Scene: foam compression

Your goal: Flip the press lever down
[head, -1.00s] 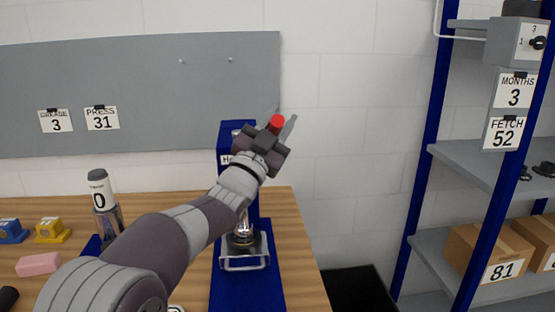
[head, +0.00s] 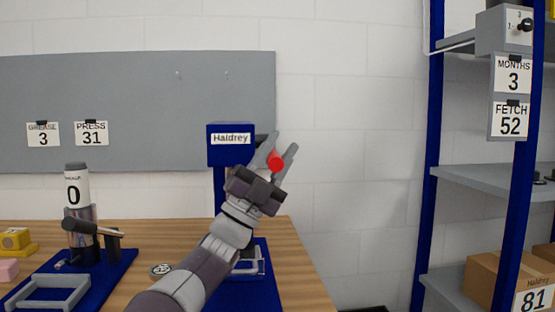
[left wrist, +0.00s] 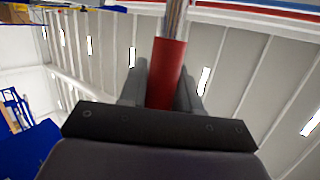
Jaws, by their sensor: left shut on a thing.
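The press (head: 231,130) is a blue stand labelled "Haldrey" on the wooden table, with a blue base. Its lever ends in a red grip (head: 275,162), which stands out to the right of the press head. My left gripper (head: 270,166) is shut on the red grip, beside the press head. The left wrist view shows the red grip (left wrist: 166,75) between the two grey fingers, with a metal rod running on from it. My left forearm hides much of the press's lower part. My right gripper is in neither view.
A second device (head: 79,215) marked "0" with a black handle stands on a blue base at the left of the wooden table (head: 290,275). A grey board hangs behind. Blue-framed shelves (head: 480,178) with a cardboard box (head: 484,272) stand at the right.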

